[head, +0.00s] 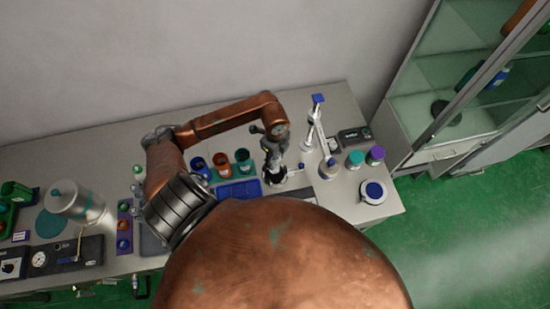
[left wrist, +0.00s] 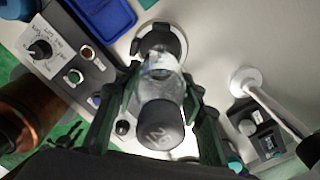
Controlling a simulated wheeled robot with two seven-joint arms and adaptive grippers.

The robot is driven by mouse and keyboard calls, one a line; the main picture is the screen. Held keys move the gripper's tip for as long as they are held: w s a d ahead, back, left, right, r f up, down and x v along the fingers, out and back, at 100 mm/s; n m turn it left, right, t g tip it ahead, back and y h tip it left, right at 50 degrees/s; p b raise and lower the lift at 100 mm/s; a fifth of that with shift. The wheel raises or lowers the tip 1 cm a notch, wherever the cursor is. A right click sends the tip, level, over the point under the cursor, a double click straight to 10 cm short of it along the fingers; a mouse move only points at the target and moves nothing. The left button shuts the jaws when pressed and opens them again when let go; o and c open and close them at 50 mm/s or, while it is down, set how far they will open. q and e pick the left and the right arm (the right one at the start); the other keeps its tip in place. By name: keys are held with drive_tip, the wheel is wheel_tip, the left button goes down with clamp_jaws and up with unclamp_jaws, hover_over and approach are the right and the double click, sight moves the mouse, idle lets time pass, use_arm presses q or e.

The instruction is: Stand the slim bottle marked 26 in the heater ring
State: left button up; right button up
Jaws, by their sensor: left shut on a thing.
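The slim bottle marked 26 (left wrist: 163,88) is clear with a dark cap, and the number shows on the cap in the left wrist view. My left gripper (head: 274,168) is shut on it; its fingers stand on both sides of the bottle in the left wrist view (left wrist: 158,100). The dark heater ring (left wrist: 181,42) lies beyond the bottle's far end, which overlaps it in the picture. I cannot tell whether the bottle's base is inside the ring or above it. In the head view the gripper mostly hides the bottle and the ring. My right gripper is out of view.
A control panel with a knob (left wrist: 40,49) lies left of the ring. A blue tray (head: 238,190) and several coloured jars stand left of my gripper. A white stand (head: 316,125), lidded jars and a white round pot (head: 373,191) are to the right.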

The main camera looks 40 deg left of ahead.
use_arm(q)
drive_tip(key=shift+f, duration=0.15)
drive_tip(key=shift+f+b, duration=1.1)
drive_tip(key=shift+f, duration=0.35)
drive_tip(key=shift+f+b, duration=1.25)
drive_tip(key=shift+f, duration=0.7)
drive_tip(key=o, duration=1.5)
drive_tip(key=shift+c, duration=0.2)
drive_tip(key=o, duration=0.3)
drive_tip(key=shift+o, duration=0.8)
